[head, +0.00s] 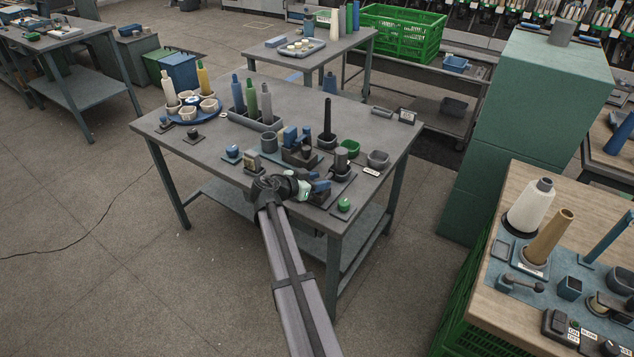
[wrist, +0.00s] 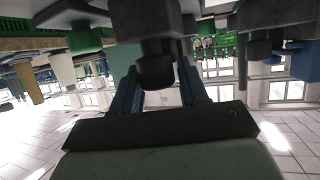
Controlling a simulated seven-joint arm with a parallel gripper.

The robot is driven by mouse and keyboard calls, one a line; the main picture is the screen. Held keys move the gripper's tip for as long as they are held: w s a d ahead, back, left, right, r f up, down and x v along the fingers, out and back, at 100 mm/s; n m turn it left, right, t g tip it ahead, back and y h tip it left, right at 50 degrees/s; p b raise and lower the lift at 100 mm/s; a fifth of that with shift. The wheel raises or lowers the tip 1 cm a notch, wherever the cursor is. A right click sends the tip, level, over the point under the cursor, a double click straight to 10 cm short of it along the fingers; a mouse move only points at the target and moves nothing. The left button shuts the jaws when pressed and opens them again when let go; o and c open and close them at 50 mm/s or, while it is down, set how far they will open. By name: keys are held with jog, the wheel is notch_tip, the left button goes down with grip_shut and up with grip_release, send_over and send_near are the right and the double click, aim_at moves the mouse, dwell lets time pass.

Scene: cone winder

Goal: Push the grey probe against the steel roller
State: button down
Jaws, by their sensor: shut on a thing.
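My gripper (head: 318,187) is at the front edge of the middle table, over the dark board that carries small fixtures. In the wrist view, which is upside down, its two blue fingers (wrist: 162,88) stand on either side of a dark grey rounded knob (wrist: 155,72), shut on it. This knob looks like the grey probe; it joins a wider dark block (wrist: 150,22). In the head view the gripper hides it. A dark grey cylinder (head: 341,159) stands just behind and to the right of the gripper. I cannot tell whether this is the steel roller.
Blue and dark fixtures (head: 298,147) stand close behind the gripper. A grey tray of cones (head: 255,122) and a blue round tray (head: 194,110) are farther back left.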

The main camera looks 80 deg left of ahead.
jog(key=shift+w+a, duration=0.45)
jog(key=shift+w, duration=0.2)
jog(key=shift+w+a, duration=0.4)
jog(key=shift+w, duration=0.2)
jog(key=c, duration=0.8)
grip_release()
jog(key=shift+o, duration=0.2)
jog(key=shift+a, duration=0.1)
jog(key=shift+s, duration=0.15)
jog(key=v, duration=1.3)
jog(key=shift+s+r, duration=0.15)
jog(key=shift+r, duration=0.1)
